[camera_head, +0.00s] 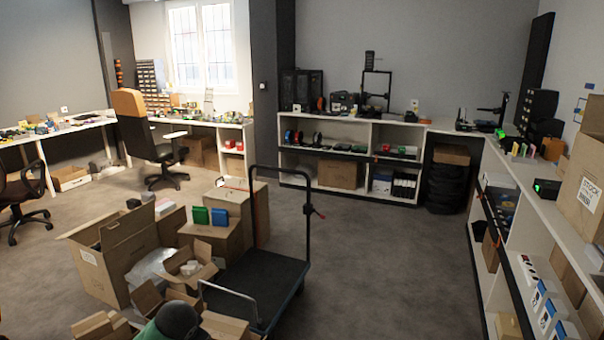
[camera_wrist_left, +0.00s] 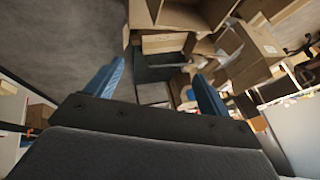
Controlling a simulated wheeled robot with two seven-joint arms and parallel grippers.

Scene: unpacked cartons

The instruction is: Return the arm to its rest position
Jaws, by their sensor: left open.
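My left gripper (camera_wrist_left: 157,78) shows in the left wrist view, its two blue fingers wide apart with nothing between them. Beyond the fingers are open cardboard cartons (camera_wrist_left: 185,15), seen at a tilt and apart from the fingers. The head view shows no gripper that I can make out. My right gripper is in neither view.
In the head view, open cartons (camera_head: 105,275) crowd the lower left beside a platform trolley (camera_head: 258,285) with an upright handle. Green and blue boxes stand on one carton (camera_head: 215,240). Shelving (camera_head: 540,215) runs along the right. Floor (camera_head: 390,270) between trolley and shelving is clear.

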